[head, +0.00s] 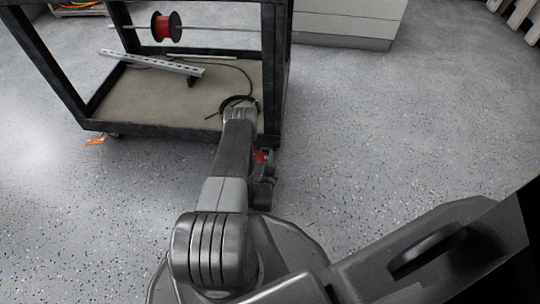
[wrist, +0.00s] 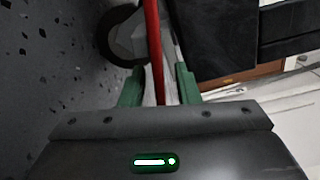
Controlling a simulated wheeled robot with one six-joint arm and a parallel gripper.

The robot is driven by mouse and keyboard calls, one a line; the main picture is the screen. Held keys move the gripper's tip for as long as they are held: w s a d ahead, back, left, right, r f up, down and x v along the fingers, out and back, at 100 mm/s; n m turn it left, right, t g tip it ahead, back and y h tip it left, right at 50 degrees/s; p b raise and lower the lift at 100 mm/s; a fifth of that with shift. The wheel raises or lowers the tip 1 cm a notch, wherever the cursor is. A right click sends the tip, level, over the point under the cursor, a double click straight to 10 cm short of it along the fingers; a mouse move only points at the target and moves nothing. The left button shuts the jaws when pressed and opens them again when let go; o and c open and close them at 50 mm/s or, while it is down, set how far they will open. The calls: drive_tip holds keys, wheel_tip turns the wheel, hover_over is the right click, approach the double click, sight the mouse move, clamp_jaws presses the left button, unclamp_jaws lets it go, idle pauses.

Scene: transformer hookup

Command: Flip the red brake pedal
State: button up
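The red brake pedal (wrist: 153,45) is a thin red bar running up the middle of the wrist view, beside a dark caster wheel (wrist: 113,38). In the head view a small bit of red (head: 261,156) shows beside my gripper, low at the cart's near right corner. My gripper (wrist: 158,82) has green fingers spread apart, one on each side of the red bar, with gaps visible on both sides. My arm hides much of that corner in the head view. I cannot tell the pedal's tilt.
The black cart (head: 200,134) has a lower shelf with a slotted metal rail (head: 150,62) and a black cable (head: 237,100). A red spool (head: 166,27) hangs on a rod above. An orange piece (head: 96,141) is by the left caster. The floor to the right is clear.

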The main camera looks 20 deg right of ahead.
clamp_jaws()
drive_tip(key=shift+r, duration=0.1)
drive_tip(key=shift+r+n, duration=0.5)
drive_tip(key=shift+n, duration=0.7)
drive_tip(key=shift+w+a+r+n, duration=0.15)
drive_tip(key=shift+r+n, duration=0.1)
drive_tip(key=shift+n, duration=0.45)
drive_tip(key=shift+s+a+r+n, duration=0.1)
drive_tip(key=shift+r+n, duration=0.1)
drive_tip(key=shift+n, duration=0.5)
